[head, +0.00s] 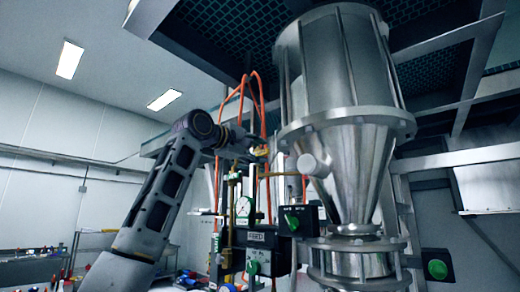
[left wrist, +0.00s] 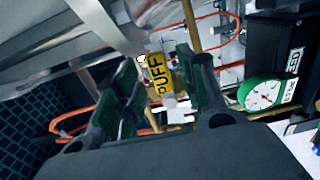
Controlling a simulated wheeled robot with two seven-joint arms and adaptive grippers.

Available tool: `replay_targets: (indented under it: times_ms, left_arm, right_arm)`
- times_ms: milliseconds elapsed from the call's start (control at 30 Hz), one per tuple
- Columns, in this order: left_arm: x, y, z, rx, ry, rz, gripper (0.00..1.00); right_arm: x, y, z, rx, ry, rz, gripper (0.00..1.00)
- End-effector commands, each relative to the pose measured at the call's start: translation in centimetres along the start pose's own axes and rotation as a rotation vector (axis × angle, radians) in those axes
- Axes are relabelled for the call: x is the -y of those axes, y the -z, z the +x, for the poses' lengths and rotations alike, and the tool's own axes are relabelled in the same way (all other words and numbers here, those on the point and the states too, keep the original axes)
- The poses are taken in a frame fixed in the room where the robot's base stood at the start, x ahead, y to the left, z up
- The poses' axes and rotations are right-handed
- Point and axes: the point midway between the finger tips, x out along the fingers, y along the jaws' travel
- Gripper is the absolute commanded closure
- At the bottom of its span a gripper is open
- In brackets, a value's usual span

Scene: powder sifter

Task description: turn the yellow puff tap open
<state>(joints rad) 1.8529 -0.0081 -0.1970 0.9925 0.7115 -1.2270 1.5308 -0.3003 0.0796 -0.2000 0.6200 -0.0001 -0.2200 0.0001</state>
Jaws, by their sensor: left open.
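The yellow tap handle marked PUFF (left wrist: 158,75) shows between the two dark fingers of my left gripper (left wrist: 163,80) in the left wrist view. The gripper is open, with a finger on either side of the handle. I cannot tell whether a finger touches it. In the head view the left gripper (head: 248,146) is up at the pipework, left of the steel hopper. A small yellow part of the tap (head: 262,151) shows at its tip there. My right gripper is not in view.
The big steel hopper (head: 345,150) stands close on the right. A dial gauge (left wrist: 262,94) and orange hoses (head: 243,97) are near the gripper. Green knobs (head: 292,221) sit on black boxes below. Open air lies left of my arm.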

Motion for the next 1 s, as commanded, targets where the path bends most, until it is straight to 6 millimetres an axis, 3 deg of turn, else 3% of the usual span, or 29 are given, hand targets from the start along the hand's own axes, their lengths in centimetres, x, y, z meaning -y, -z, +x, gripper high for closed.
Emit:
replay_targets:
  times_ms: [233,633,933,1000]
  left_arm:
    - [-0.1,0.0,1.5,0.000,0.001,-0.001,0.59]
    - [0.0,0.0,1.7,0.000,0.000,-0.001,0.59]
    - [0.0,0.0,1.7,0.000,0.000,-0.001,0.97]
    - [0.1,0.0,1.7,0.000,0.001,-0.001,1.00]
  right_arm:
    - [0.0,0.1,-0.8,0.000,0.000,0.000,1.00]
    - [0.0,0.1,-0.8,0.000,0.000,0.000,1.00]
    - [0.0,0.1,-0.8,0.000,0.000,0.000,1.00]
    - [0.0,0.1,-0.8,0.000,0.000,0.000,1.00]
